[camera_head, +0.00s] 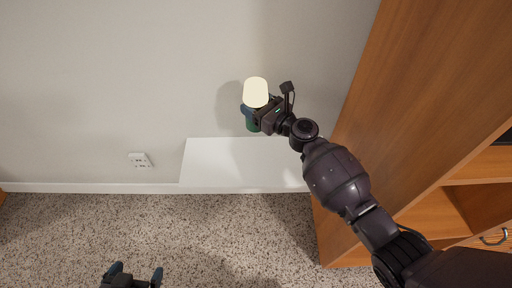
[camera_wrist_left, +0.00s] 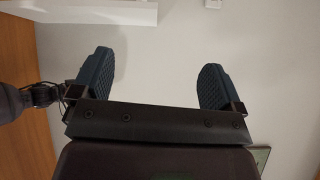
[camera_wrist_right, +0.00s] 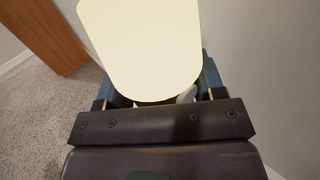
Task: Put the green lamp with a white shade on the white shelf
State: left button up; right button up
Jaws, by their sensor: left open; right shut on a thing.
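The lamp has a glowing white shade (camera_head: 256,92) and a green base (camera_head: 251,124). In the right wrist view the shade (camera_wrist_right: 145,45) fills the space between the fingers and hides most of the base. My left gripper (camera_head: 133,275) is open and empty at the bottom of the head view. Its spread fingers show in the left wrist view (camera_wrist_left: 157,85). The shelf's top looks bare.
A wooden cabinet (camera_head: 440,70) with open compartments stands right of the shelf. A wall outlet (camera_head: 139,160) is left of the shelf. Speckled carpet (camera_head: 200,235) lies open in front. A white ledge-like piece (camera_wrist_left: 95,10) shows at the top of the left wrist view.

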jog(key=f, duration=0.2)
jog(key=f+b, duration=0.1)
jog(key=f, duration=0.1)
jog(key=f+b, duration=0.1)
jog(key=f, duration=0.1)
jog(key=shift+s, duration=0.25)
notch_tip(320, 180, down, 13)
jog(key=b, duration=0.6)
jog(key=shift+w+f+b, duration=0.1)
jog(key=shift+b, duration=0.3)
jog(key=shift+w+r, duration=0.1)
jog(key=shift+r, duration=0.2)
jog(key=shift+f, duration=0.25)
jog(key=o, duration=0.6)
jog(key=shift+f, duration=0.1)
pick_arm(q)
jog(key=f, duration=0.1)
jog(key=w+d+f+m, duration=0.1)
jog(key=f+m, duration=0.1)
jog(key=shift+w+d+f+h, duration=0.2)
jog(key=shift+w+f+h, duration=0.05)
jog(key=shift+f+h, duration=0.1)
pick_arm(e)
jog(key=o, duration=0.5)
